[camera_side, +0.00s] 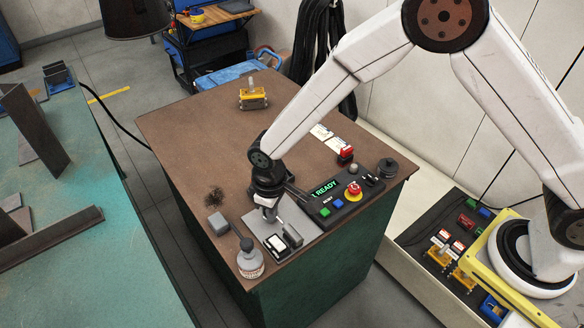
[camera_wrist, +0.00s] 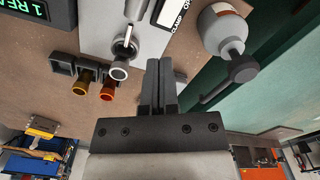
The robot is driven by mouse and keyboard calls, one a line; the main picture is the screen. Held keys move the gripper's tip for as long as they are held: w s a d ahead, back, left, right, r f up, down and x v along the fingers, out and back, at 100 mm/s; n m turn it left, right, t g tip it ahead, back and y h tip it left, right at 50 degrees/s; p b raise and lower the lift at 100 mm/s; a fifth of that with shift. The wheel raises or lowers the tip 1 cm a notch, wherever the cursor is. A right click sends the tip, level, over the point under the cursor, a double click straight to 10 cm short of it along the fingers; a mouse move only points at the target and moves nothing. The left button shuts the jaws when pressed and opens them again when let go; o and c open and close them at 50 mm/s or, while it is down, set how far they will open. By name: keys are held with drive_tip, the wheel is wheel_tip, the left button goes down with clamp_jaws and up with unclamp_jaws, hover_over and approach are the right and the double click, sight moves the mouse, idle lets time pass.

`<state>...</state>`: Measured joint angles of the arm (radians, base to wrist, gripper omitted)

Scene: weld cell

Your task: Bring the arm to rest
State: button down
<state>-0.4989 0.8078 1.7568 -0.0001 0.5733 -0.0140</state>
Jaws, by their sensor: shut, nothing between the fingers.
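My gripper (camera_wrist: 160,85) is shut, with its two dark fingers together and nothing between them in the wrist view. In the side view my gripper (camera_side: 270,215) points down over the front part of the brown bench top (camera_side: 200,120), above a grey plate (camera_side: 255,222). Whether the fingertips touch anything below is hard to tell.
A control box (camera_side: 335,200) with a green READY display and a red button stands right of my gripper. A bottle (camera_side: 249,258) stands at the front corner. A yellow-based fixture (camera_side: 253,98) stands farther back. A teal table (camera_side: 80,240) is at left. The bench's middle is clear.

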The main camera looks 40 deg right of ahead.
drive_tip(key=s+d+r+m+t, duration=0.1)
drive_tip(key=s+d+r+m, duration=0.1)
drive_tip(key=s+d+r, duration=0.2)
drive_tip(key=s+d+r+m, duration=0.2)
drive_tip(key=s+d+r, duration=0.2)
drive_tip(key=d, duration=0.6)
drive_tip(key=s+d+r+m+t, duration=0.1)
drive_tip(key=s+d+r, duration=0.3)
drive_tip(key=d, duration=0.4)
drive_tip(key=shift+s+r+m+t, duration=0.2)
drive_tip(key=shift+m+t, duration=0.1)
drive_tip(key=shift+m, duration=0.1)
